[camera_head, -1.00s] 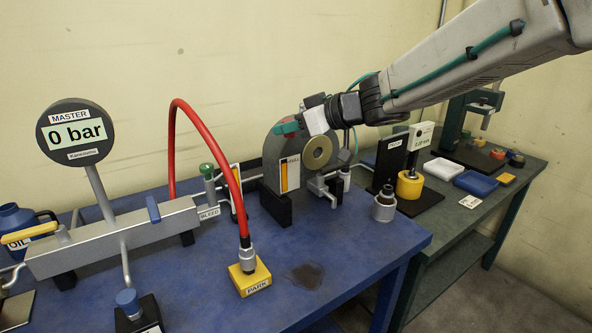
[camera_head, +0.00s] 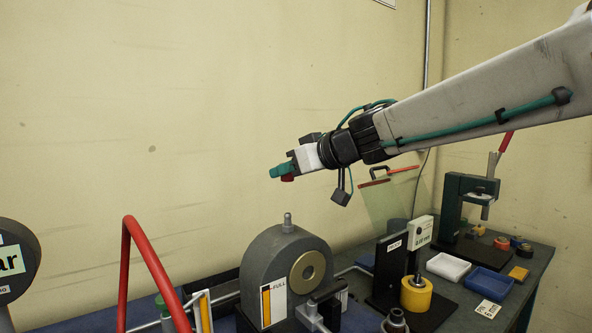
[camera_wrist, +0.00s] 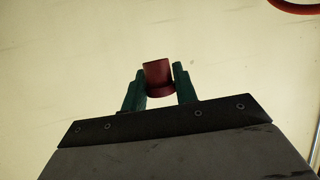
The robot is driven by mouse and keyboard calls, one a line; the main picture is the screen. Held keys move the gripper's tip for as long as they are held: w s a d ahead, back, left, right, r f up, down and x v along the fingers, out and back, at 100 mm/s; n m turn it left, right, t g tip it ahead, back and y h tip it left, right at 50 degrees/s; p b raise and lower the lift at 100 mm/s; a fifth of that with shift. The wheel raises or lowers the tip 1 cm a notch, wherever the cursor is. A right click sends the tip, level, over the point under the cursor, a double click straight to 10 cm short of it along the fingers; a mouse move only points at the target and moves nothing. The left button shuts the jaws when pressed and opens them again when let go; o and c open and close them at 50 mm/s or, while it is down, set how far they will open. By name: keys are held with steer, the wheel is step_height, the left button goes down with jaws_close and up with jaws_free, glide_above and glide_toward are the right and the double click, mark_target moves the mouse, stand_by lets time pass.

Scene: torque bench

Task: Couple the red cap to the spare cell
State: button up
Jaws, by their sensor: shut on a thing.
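My gripper (camera_head: 281,171) is shut on the red cap (camera_head: 288,178) and holds it in the air above the grey drum-shaped housing (camera_head: 262,265). In the wrist view the dark red cap (camera_wrist: 158,78) sits between the two teal fingers (camera_wrist: 159,88), with only wall behind it. A bare grey stud (camera_head: 288,222) stands on top of the housing, below the cap and apart from it. A grey cylinder with a dark top (camera_head: 396,321), perhaps the spare cell, is cut off by the bottom edge. No label on it can be read.
A yellow cylinder (camera_head: 416,294) on a black stand, a white tray (camera_head: 448,267) and a blue tray (camera_head: 489,282) are at right. The air around my gripper is clear.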

steer(key=shift+s+f, duration=0.1)
steer(key=shift+f, duration=2.8)
steer(key=shift+f, duration=0.15)
steer(key=shift+f, duration=0.35)
steer(key=shift+f, duration=1.25)
stand_by(0.6)
steer(key=o, duration=1)
